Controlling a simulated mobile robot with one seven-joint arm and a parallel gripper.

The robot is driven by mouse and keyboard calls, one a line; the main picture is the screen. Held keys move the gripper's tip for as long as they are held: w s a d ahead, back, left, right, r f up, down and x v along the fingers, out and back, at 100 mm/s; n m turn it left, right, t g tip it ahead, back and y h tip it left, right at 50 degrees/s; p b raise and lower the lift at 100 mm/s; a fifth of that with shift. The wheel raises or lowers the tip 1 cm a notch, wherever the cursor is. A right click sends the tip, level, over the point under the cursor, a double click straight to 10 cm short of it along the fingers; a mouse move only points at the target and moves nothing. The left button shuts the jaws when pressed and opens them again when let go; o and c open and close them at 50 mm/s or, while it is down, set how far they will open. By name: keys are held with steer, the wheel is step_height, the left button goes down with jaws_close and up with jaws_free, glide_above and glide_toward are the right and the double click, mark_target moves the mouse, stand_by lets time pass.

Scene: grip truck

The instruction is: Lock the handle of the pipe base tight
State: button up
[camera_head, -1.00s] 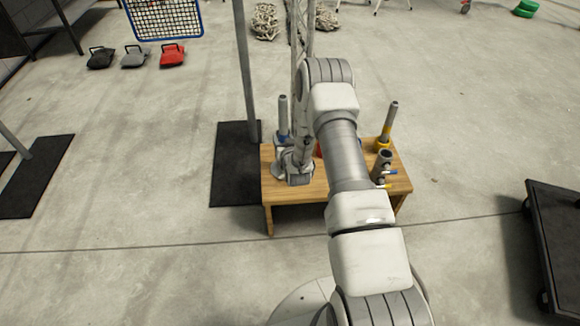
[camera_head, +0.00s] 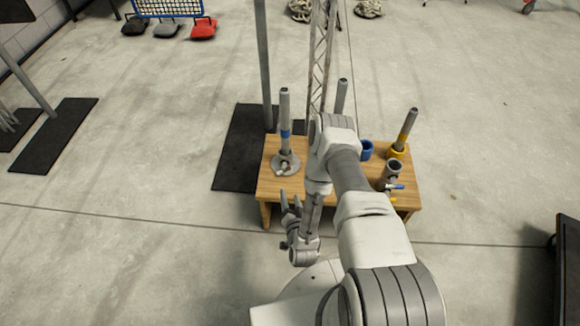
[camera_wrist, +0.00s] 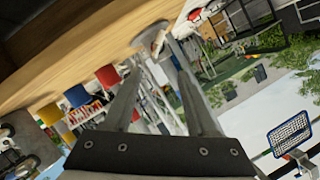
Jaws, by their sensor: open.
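A grey pipe (camera_head: 285,108) with a blue band stands upright at the table's left side. Its round grey pipe base (camera_head: 291,161) rests on the wood, with a small pale handle (camera_head: 281,171) at its front left. I cannot tell how tight the handle is. My gripper (camera_head: 291,198) is open and empty by the table's front edge, apart from the base and nearer to me. In the wrist view, the tilted base (camera_wrist: 150,34) shows at the table edge beyond my gripper's two spread fingers (camera_wrist: 160,85).
The wooden table (camera_head: 268,189) also bears a short grey socket (camera_head: 393,173) with blue and yellow handles, a pipe (camera_head: 407,131) in a yellow base, and a blue cup (camera_head: 366,150). A metal post (camera_head: 263,60) stands behind left.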

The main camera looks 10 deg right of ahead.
mark_target(284, 169)
steer(key=b+x, duration=0.2)
steer(key=x, duration=0.3)
steer(key=b+x, duration=0.2)
steer(key=x, duration=0.3)
steer(key=b+x, duration=0.2)
steer(key=x, duration=0.3)
steer(key=shift+w+f, duration=0.1)
steer(key=shift+f, duration=0.35)
steer(key=shift+w+d+f, duration=0.1)
steer(key=shift+w, duration=0.55)
jaws_close()
